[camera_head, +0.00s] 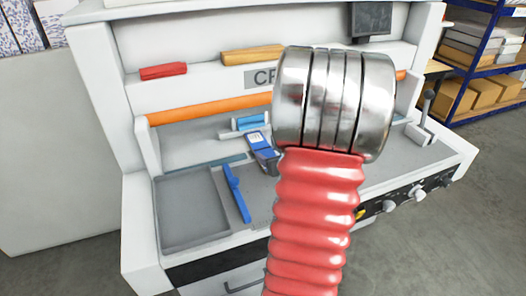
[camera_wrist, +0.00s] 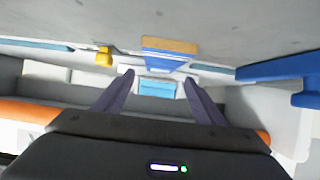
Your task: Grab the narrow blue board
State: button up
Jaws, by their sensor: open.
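The narrow blue board (camera_head: 239,199) lies on the grey worktop, just right of the grey tray, with a small raised blue part near its far end. In the wrist view a long blue piece (camera_wrist: 275,68) at the right edge looks like the same board, cut off by the frame. My gripper (camera_wrist: 158,80) is open with its two dark fingers apart. Nothing shows held between them, and the board is off to the right of the fingers. In the head view my gripper is hidden behind my arm.
A blue and white box (camera_head: 262,152) stands right of the board; a light blue item (camera_head: 249,122) is behind it. The grey tray (camera_head: 187,243) is at left. An orange bar (camera_head: 205,108) crosses above the worktop. Shelves (camera_head: 485,62) stand at far right.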

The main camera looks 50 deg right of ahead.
aim_at(263, 149)
jog(key=shift+x, duration=1.2)
jog(key=shift+w, duration=0.1)
jog(key=shift+x, duration=2.5)
jog(key=shift+a+f, duration=0.1)
jog(key=shift+a, duration=0.05)
jog(key=shift+c, duration=0.6)
jog(key=c, duration=0.8)
jog(key=shift+s+a+r, duration=0.2)
jog(key=shift+s+r, duration=0.15)
jog(key=shift+r, duration=0.15)
jog(key=v, duration=1.5)
jog(key=shift+r, duration=0.25)
